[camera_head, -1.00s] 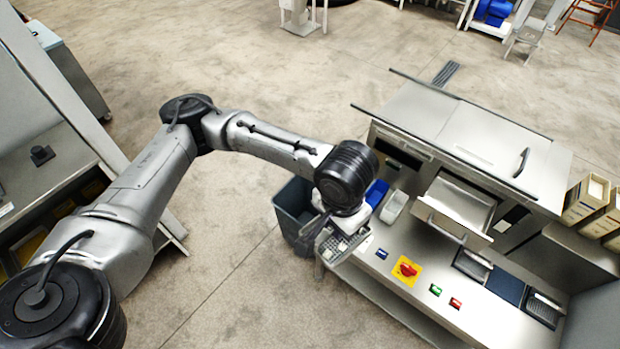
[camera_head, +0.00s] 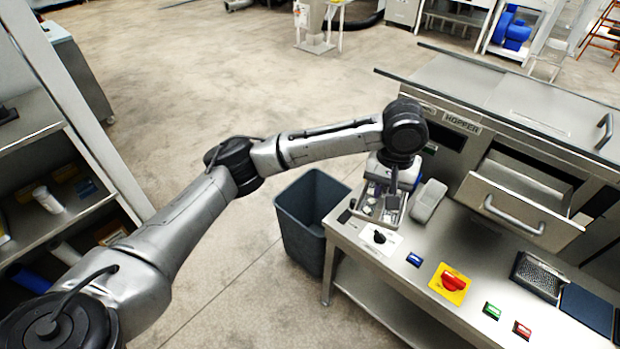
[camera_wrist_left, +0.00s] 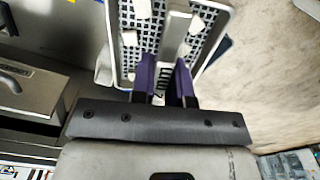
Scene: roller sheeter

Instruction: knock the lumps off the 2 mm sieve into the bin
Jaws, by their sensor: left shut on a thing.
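The sieve (camera_head: 393,216), a light tray with a dark square mesh, is held at the left end of the steel bench, to the right of the bin. Pale lumps lie on its mesh (camera_wrist_left: 128,38) in the left wrist view. My left gripper (camera_head: 385,184) is shut on the sieve's grey bar, its purple fingers (camera_wrist_left: 166,78) on either side. The dark grey bin (camera_head: 298,232) stands on the floor against the bench's left end. Its visible inside looks dark; its bottom is hidden. My right gripper is not in view.
A pale grey container (camera_head: 428,200) stands close right of the sieve. A black knob on a white plate (camera_head: 379,237), a red switch on yellow (camera_head: 452,282) and buttons line the bench front. An open steel drawer (camera_head: 525,205) juts out behind. Another mesh tray (camera_head: 538,277) lies right.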

